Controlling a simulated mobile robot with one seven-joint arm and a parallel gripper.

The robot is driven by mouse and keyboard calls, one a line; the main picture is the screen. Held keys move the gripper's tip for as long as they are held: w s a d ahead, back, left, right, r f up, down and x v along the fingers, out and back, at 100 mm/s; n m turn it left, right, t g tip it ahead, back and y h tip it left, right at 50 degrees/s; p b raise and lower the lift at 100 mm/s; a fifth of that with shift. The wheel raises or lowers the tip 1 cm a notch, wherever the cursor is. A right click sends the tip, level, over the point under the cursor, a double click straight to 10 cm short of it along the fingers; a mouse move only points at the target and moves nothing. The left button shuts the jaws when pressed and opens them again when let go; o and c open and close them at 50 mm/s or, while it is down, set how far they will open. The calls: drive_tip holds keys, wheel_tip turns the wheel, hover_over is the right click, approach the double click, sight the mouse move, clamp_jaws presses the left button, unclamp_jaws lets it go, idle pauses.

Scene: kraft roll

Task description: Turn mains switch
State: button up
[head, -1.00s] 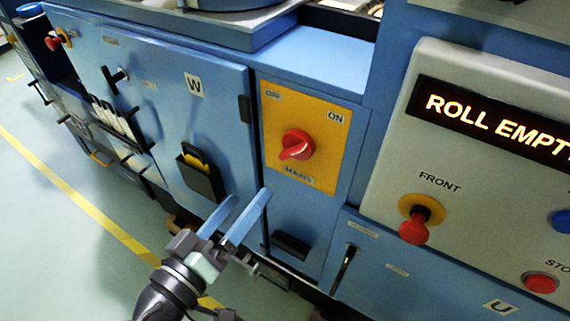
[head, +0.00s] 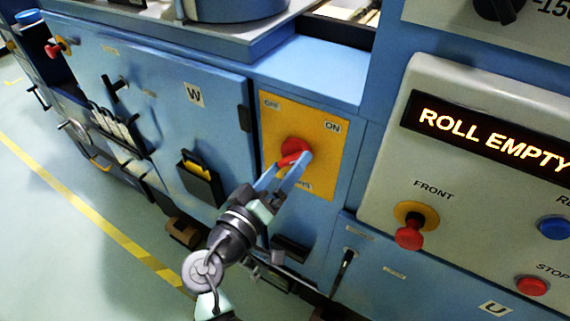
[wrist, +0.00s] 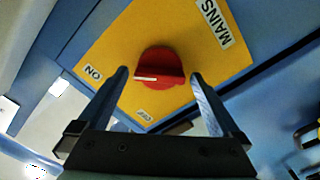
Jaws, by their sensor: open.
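The red mains switch (head: 294,150) is a round knob with a grip bar on a yellow plate (head: 331,160) marked OFF, ON and MAINS. In the wrist view, the knob (wrist: 160,67) shows between my open fingers, with a white pointer line on its bar. My gripper (head: 287,168) is in front of the knob in the head view, its fingertips covering the lower part of it. In the wrist view, my gripper (wrist: 158,78) has one finger on each side of the knob, with gaps visible. I cannot tell whether either finger touches it.
A blue cabinet door marked W (head: 194,95) is left of the plate, with a black holder (head: 200,178) on it. To the right, a grey panel has a lit ROLL EMPTY display (head: 490,135), a red FRONT button (head: 408,235) and a red STOP button (head: 532,286).

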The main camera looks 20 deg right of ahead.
drive_tip(key=c, duration=1.2)
drive_tip(key=shift+n, duration=0.4)
drive_tip(key=n+p, duration=0.1)
drive_tip(key=n, duration=0.3)
drive_tip(key=shift+r, duration=0.1)
drive_tip(key=n+p, duration=0.2)
drive_tip(key=n, duration=0.2)
drive_tip(key=shift+d+p, duration=0.1)
drive_tip(key=shift+p, duration=0.2)
drive_tip(key=n+p, duration=0.2)
drive_tip(key=n, duration=0.3)
drive_tip(key=shift+r, duration=0.1)
drive_tip(key=shift+n+p, duration=1.35)
drive_tip(key=shift+n, duration=0.65)
